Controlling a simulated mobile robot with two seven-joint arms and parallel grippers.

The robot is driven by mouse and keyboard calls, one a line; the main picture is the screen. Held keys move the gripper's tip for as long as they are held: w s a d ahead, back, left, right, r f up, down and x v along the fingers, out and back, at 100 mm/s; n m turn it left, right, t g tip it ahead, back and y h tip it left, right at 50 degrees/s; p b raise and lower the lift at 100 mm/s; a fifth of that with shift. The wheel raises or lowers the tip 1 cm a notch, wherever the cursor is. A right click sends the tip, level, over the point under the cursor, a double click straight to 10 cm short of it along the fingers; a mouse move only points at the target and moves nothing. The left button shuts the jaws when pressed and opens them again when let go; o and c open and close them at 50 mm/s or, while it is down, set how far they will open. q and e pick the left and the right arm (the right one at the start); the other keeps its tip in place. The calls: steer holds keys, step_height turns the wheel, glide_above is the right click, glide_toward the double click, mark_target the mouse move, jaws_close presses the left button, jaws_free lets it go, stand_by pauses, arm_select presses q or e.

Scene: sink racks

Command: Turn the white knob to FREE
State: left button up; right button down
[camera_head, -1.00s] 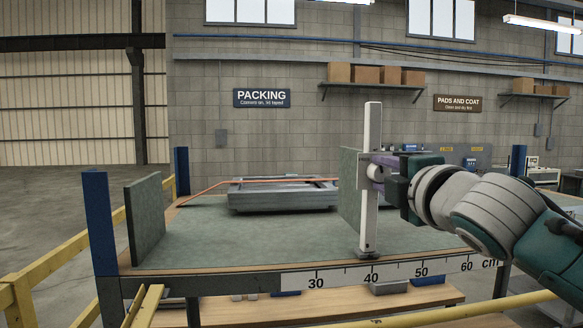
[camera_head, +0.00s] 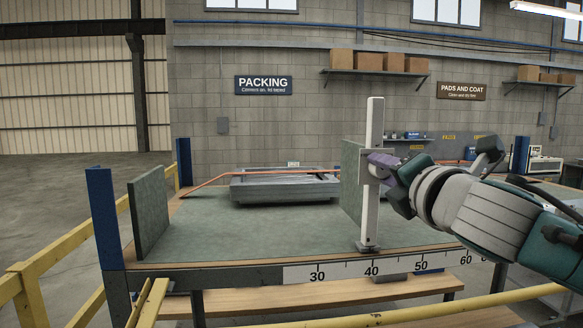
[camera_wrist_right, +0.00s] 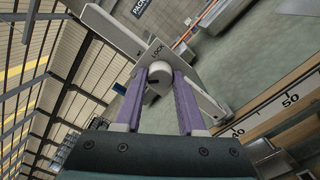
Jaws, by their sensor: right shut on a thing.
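The white knob (camera_wrist_right: 158,76) sits on a pale plate on the white upright post (camera_head: 371,215). My left gripper is in neither view.
A green upright panel (camera_head: 352,185) stands behind the post and another green panel (camera_head: 149,215) stands at the left. A ruler strip (camera_head: 335,272) runs along the bench's front edge. A grey frame (camera_head: 285,190) lies at the back.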

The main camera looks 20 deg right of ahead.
stand_by(0.3)
steer(key=c, duration=0.5)
jaws_free()
steer(key=shift+s, duration=0.1)
steer(key=shift+s+f, duration=0.1)
steer(key=shift+s, duration=0.15)
steer(key=b+v, duration=0.4)
steer(key=v, duration=0.5)
steer(key=shift+s, duration=0.15)
